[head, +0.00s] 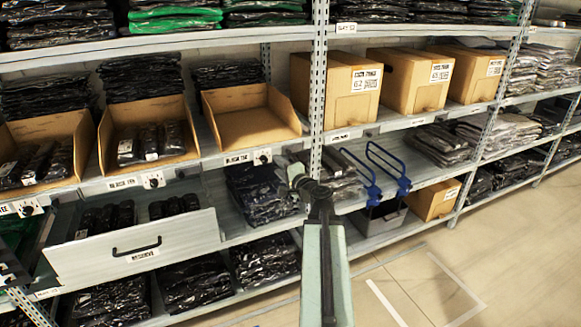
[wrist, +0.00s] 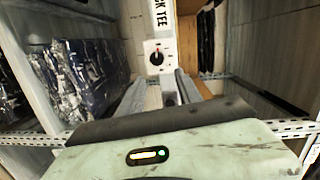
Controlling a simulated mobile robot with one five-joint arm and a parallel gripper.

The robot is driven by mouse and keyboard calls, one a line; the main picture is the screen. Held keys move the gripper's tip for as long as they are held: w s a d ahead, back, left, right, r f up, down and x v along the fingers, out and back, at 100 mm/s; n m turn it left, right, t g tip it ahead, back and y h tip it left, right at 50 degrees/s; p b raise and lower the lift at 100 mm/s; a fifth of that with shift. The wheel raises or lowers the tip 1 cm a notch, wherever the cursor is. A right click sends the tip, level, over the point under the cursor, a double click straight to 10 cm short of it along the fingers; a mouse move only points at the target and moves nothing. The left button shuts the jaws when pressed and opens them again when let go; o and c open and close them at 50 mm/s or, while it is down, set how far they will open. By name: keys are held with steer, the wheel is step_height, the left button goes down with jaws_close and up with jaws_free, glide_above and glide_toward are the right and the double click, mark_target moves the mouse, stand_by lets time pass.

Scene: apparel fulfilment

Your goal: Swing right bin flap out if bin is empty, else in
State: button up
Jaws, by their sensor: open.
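The right bin (head: 250,128) is an open cardboard bin on the middle shelf, and no goods show inside it. At its front right, on the shelf edge, a small white plate with a black knob (head: 263,157) stands next to a label. In the wrist view this plate and its black knob (wrist: 157,57) with a red mark show straight ahead, below the "TEE" label. I cannot tell a separate flap from the plate. My gripper (head: 286,163) is just right of and close to the plate. In the wrist view its two fingers (wrist: 168,92) are apart with nothing between them.
Two bins (head: 150,172) to the left hold black bundles and have similar knobs. A white drawer (head: 138,252) juts out at lower left. Black bagged clothing (head: 262,193) lies below. A shelf upright (head: 317,90) and blue-handled items (head: 385,170) stand to the right.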

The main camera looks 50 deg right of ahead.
mark_target(289, 153)
steer(key=s+d+m+h, duration=0.3)
steer(key=s+d, duration=0.1)
steer(key=d, duration=0.1)
steer(key=x, duration=0.8)
steer(key=shift+w+r, duration=0.2)
steer(key=shift+r, duration=0.1)
jaws_close()
steer(key=shift+s, duration=0.1)
stand_by(0.6)
steer(key=shift+d, duration=0.2)
steer(key=shift+a+n+y, duration=0.3)
steer(key=shift+a+y, duration=0.05)
steer(key=shift+y, duration=0.05)
